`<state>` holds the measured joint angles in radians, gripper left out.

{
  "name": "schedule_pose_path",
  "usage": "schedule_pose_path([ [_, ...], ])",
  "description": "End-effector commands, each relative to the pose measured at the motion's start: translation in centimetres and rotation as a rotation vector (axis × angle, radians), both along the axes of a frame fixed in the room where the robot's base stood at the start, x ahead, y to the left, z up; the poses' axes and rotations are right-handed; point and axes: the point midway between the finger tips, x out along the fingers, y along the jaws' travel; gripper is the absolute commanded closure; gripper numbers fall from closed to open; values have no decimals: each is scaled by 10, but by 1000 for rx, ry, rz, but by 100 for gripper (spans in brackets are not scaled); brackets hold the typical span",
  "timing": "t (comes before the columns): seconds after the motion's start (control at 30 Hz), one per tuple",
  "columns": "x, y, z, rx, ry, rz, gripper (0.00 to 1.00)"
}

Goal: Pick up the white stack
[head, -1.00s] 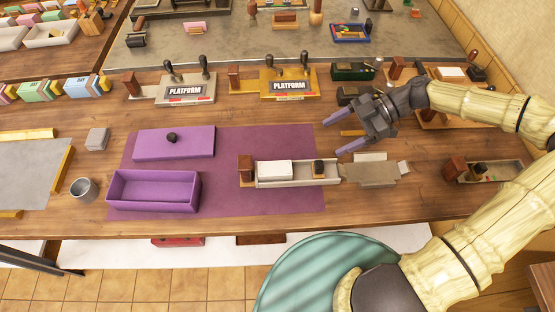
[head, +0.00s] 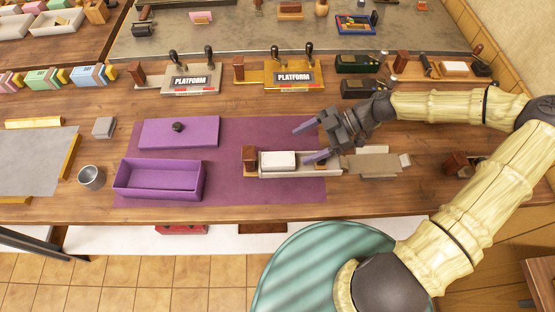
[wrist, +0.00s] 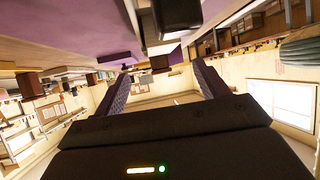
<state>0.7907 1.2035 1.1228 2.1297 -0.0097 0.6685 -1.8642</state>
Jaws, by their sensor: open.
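The white stack (head: 278,160) lies in the left part of a narrow pale tray (head: 290,174) on the purple mat (head: 235,195). A brown block (head: 250,157) stands at the tray's left end. My gripper (head: 310,142) is open, its two purple fingers pointing left, just right of and above the white stack. The lower finger overlaps the tray's right part in the head view and hides the small dark piece there. I see nothing between the fingers. In the wrist view my gripper (wrist: 160,82) also shows with its fingers apart; I cannot make out the white stack there.
An open purple box (head: 158,190) and its purple lid (head: 180,132) are on the mat's left, with a metal cup (head: 91,177) beside them. Two platform presses (head: 192,82) stand behind. Flat grey pieces (head: 375,163) lie right of the tray. Wood in front is clear.

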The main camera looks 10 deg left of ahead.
Motion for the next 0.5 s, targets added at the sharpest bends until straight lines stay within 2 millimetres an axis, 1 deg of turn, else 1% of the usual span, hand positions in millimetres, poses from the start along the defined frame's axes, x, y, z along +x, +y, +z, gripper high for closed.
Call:
schedule_pose_path([
  [0.03, -4, 7, -3, 0, 3, 2, 27],
  [0.1, -7, 14, -8, 0, 2, 0, 27],
  [0.2, -9, 20, -11, 0, 1, 0, 27],
  [0.5, -10, 21, -12, 0, 0, 1, 27],
])
